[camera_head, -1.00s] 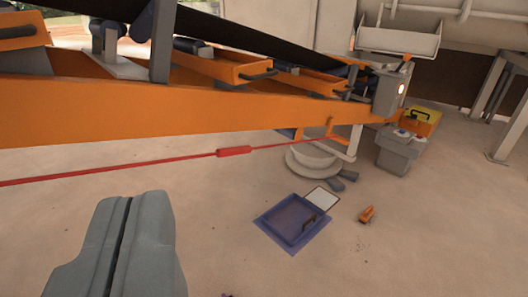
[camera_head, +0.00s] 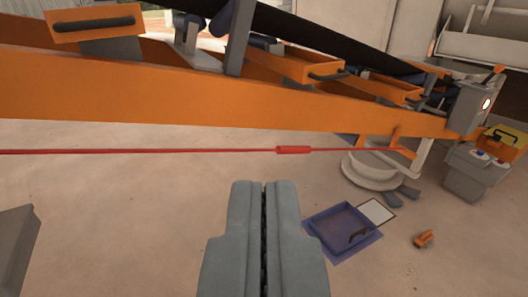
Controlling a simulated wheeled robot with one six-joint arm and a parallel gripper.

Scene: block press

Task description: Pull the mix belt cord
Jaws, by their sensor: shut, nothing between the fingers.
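The red cord (camera_head: 120,152) runs nearly level across the picture, in front of the orange belt frame (camera_head: 180,108). A thicker red sleeve (camera_head: 293,150) sits on the cord near the middle. The cord's right end reaches an orange bracket (camera_head: 394,140) under the belt frame. My gripper (camera_head: 264,186) is shut and empty. Its fingertips appear just below the cord in the picture, a little left of the sleeve. No contact with the cord shows, and the depth between them is hard to tell.
The black belt (camera_head: 320,32) slopes above the frame. A blue tray (camera_head: 341,228) lies on the floor, with a small orange object (camera_head: 424,239) to its right. A grey box (camera_head: 478,175) stands at the right. A grey block (camera_head: 18,245) is at lower left. The floor under the cord is mostly clear.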

